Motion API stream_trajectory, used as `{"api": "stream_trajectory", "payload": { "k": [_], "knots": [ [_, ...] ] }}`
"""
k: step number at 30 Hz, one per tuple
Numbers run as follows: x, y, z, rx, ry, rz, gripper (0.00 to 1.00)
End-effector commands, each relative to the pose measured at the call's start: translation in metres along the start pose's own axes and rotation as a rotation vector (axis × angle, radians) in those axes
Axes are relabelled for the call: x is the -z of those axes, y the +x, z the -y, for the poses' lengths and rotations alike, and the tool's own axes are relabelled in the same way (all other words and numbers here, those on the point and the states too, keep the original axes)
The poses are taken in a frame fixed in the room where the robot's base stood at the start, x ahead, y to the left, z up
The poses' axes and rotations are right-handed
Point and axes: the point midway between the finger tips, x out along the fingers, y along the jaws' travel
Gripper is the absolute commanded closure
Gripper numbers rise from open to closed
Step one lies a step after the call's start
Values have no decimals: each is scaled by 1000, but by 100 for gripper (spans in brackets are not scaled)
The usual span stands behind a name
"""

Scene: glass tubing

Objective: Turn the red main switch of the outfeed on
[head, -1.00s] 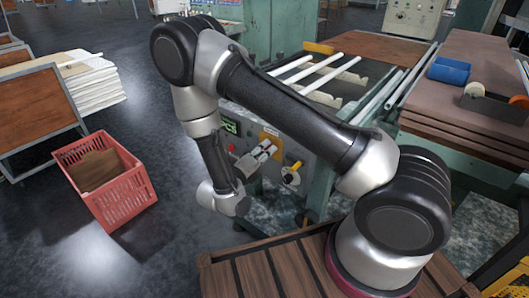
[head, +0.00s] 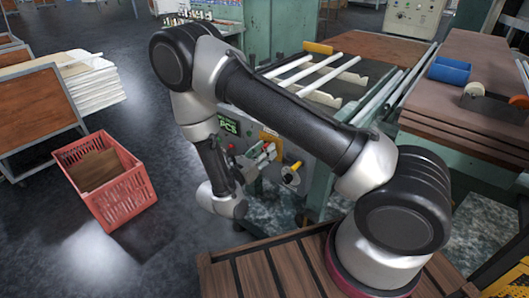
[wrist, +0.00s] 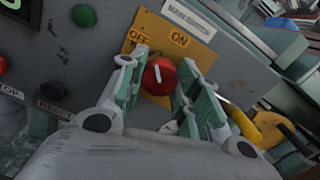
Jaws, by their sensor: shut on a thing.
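The red main switch (wrist: 158,76) is a round knob with a white mark, on a yellow plate (wrist: 168,33) lettered OFF on the left and ON on the right. The plate looks tilted in the wrist view. The white mark stands nearly upright in the picture, pointing up between the two words. My gripper (wrist: 163,72) has a finger on each side of the knob and is shut on it. In the head view my gripper (head: 262,157) is at the machine's front panel, and it hides the knob there.
A green button (wrist: 84,15), a black button (wrist: 54,90) and a red button (wrist: 2,65) are left of the switch. A yellow-handled part (wrist: 243,122) sits close on the right. A red crate (head: 112,190) stands on the floor at left.

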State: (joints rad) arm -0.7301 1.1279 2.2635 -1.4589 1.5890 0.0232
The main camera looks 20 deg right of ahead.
Motion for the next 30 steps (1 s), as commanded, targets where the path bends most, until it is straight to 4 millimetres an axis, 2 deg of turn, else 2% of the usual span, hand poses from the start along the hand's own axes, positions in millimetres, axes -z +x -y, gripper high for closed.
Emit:
{"api": "stream_trajectory", "payload": {
  "k": [18, 30],
  "knots": [
    [1, -1, -1, 26, 532, 12, 91],
    [1, -1, -1, 34, 692, 16, 91]
  ]
}}
